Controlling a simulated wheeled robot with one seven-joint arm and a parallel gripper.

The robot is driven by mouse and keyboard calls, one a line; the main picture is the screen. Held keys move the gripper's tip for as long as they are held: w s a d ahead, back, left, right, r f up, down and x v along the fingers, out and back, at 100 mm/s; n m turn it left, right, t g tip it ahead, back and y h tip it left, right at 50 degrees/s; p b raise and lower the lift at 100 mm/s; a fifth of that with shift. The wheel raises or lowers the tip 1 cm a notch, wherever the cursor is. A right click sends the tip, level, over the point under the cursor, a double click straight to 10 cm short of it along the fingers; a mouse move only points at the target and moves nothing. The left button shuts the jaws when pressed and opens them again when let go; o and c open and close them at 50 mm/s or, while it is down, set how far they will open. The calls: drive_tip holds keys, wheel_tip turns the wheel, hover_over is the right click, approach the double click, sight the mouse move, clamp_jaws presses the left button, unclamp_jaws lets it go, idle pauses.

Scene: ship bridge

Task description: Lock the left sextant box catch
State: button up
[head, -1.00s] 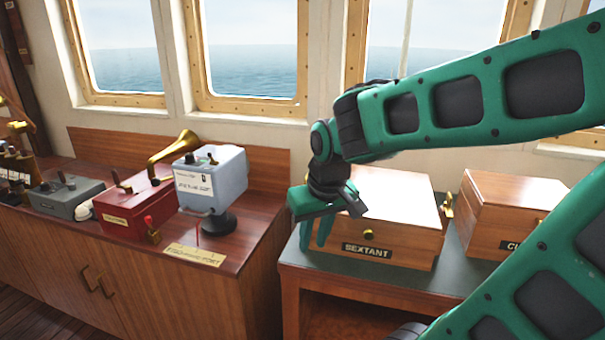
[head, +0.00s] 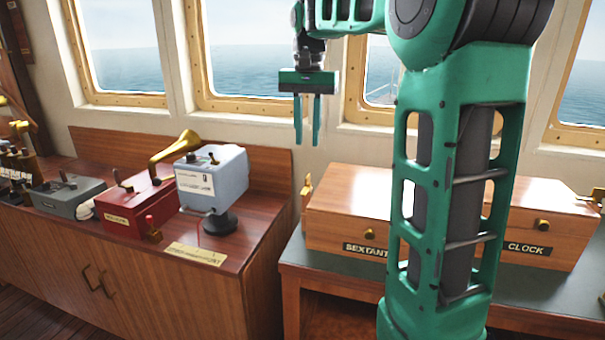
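The sextant box (head: 345,205) is a wooden box labelled SEXTANT on the green-topped stand, with a brass knob (head: 369,234) on its front. Its left catch (head: 306,191) is a small brass-coloured piece upright at the box's left end. I cannot tell from here whether it is locked. My gripper (head: 307,143) points straight down with its two fingers apart and nothing between them. It is above the left catch in the picture, apart from it. The right part of the sextant box is hidden behind my arm.
A second wooden box (head: 545,215), labelled CLOCK, stands to the right, partly behind my arm. A wooden cabinet (head: 190,285) at left bears a red box (head: 137,205), a grey-blue instrument (head: 212,180) and a brass horn. Windows are behind.

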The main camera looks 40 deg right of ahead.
sight(306, 184)
wheel_tip(306, 184, down, 10)
drive_tip(key=shift+d+f, duration=0.15)
drive_tip(key=shift+f, duration=0.05)
idle(0.4)
